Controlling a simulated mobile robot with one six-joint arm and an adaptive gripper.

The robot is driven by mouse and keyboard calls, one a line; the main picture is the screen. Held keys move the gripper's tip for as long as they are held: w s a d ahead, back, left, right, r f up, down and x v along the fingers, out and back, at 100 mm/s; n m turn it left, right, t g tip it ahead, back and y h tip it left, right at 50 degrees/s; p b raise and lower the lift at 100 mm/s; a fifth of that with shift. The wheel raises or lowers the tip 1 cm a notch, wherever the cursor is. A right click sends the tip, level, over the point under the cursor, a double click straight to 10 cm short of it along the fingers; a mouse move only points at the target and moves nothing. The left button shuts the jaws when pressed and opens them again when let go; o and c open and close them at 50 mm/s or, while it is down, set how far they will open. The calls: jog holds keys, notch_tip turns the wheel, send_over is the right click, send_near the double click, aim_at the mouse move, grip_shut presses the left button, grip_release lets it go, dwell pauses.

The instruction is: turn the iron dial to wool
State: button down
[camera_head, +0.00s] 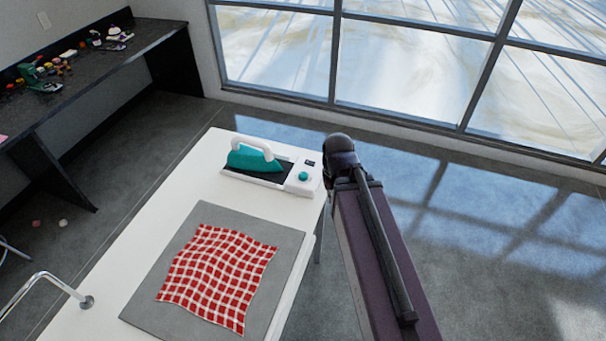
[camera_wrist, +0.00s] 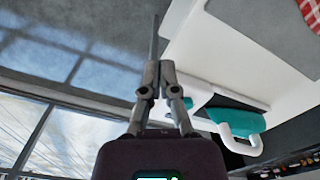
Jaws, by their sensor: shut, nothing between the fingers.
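The iron dial (camera_head: 303,176) is a small teal knob on the right end of the white iron base (camera_head: 268,180), beside a small dark display (camera_head: 311,163). Its pointer and labels are too small to read. The teal iron (camera_head: 254,158) with a white handle rests on the base and also shows in the wrist view (camera_wrist: 236,118). In the head view my arm stands right of the base and the fingers are hidden.
The white table (camera_head: 180,195) holds a grey mat (camera_head: 150,307) with a red checked cloth (camera_head: 220,272). A metal tap-like bar (camera_head: 45,280) is at the table's left edge. A dark bench (camera_head: 100,60) with small items stands back left. Open floor lies right of the table.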

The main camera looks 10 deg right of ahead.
aim_at(303, 174)
jog(key=c, duration=0.7)
grip_release()
jog(key=shift+w, duration=0.15)
jog(key=o, duration=0.3)
jog(key=shift+w+a+r+n, duration=0.1)
jog(key=shift+w+n, duration=0.2)
jog(key=shift+w, duration=0.1)
jog(key=shift+o, duration=0.7)
jog(key=w+a+r+n+p, duration=0.1)
jog(key=w+a+n+p, duration=0.1)
jog(key=w+n, duration=0.4)
jog(key=w+a+r+n+p, duration=0.1)
jog(key=w+n, duration=0.5)
jog(key=w, duration=0.6)
jog(key=shift+w+a+r+p, duration=0.25)
jog(key=shift+a+r+p, duration=0.15)
jog(key=shift+a+r, duration=0.6)
jog(key=shift+a+f, duration=0.15)
jog(key=shift+f, duration=0.05)
jog(key=shift+f, duration=0.2)
notch_tip(303, 174, down, 14)
jog(key=b, duration=1.3)
jog(key=shift+r+b, duration=0.25)
jog(key=shift+b, duration=0.15)
jog(key=shift+c, duration=0.2)
grip_shut()
